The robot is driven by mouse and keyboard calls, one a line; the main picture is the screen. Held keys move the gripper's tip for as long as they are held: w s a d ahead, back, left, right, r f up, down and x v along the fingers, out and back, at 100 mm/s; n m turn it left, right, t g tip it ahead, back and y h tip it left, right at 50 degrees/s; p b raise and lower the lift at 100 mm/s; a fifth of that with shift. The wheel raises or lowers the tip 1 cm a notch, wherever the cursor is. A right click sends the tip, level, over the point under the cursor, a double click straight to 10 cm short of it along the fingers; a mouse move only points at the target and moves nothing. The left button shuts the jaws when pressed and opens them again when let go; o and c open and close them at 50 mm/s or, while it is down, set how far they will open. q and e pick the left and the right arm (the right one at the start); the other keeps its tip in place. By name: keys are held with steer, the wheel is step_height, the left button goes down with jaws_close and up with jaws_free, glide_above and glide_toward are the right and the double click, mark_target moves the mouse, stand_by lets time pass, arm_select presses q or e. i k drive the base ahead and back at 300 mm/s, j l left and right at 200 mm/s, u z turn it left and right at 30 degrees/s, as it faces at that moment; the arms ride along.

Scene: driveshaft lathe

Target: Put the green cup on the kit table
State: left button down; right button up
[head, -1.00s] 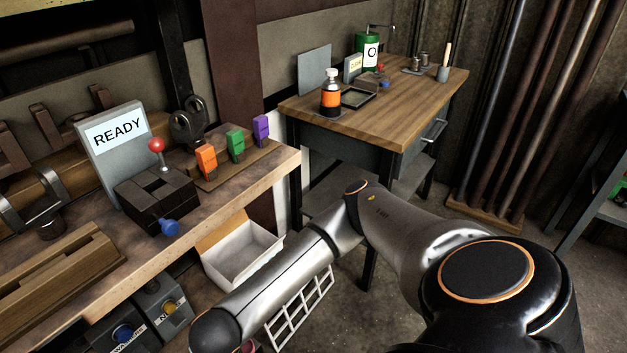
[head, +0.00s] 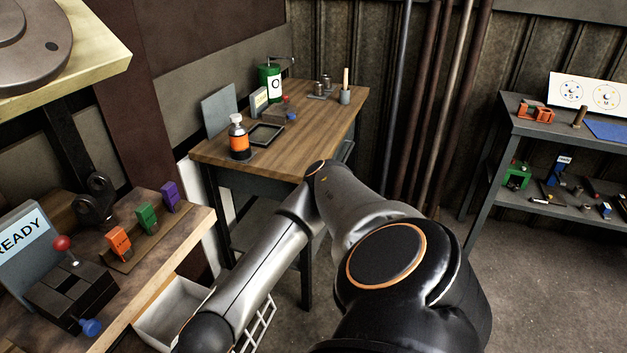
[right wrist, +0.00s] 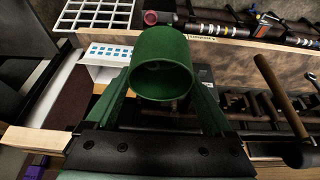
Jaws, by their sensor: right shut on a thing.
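The green cup (right wrist: 162,48) shows in the right wrist view, its open end facing the camera. My right gripper (right wrist: 160,88) is shut on it, with one finger on each side. In the head view my arm runs across the lower middle; its gripper and the cup are out of that picture. I cannot tell which surface is the kit table: a wooden-topped table (head: 312,128) stands at the back, and a grey two-level table (head: 502,142) stands at the right. My left gripper is not in view.
The wooden top holds an orange-labelled bottle (head: 239,138), a green container (head: 268,84), a black tray (head: 266,134) and small parts. The grey table holds a white dial board (head: 584,93) and several small items. A workbench (head: 190,226) is at left. Open floor lies at right.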

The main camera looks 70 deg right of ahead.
mark_target(306, 144)
steer(key=k+l, duration=0.1)
steer(key=l, duration=0.4)
steer(key=l+u, duration=0.1)
steer(key=l, duration=0.35)
steer(key=k+l, duration=0.15)
steer(key=l, duration=0.35)
steer(key=k+l+u, duration=0.1)
steer(key=l, duration=0.35)
steer(key=k+l, duration=0.15)
steer(key=l, duration=0.3)
steer(key=k+l+u, duration=0.1)
steer(key=l, duration=0.4)
steer(key=k+l, duration=0.15)
steer(key=l, duration=0.3)
steer(key=k+l+u, duration=0.15)
steer(key=l, duration=0.3)
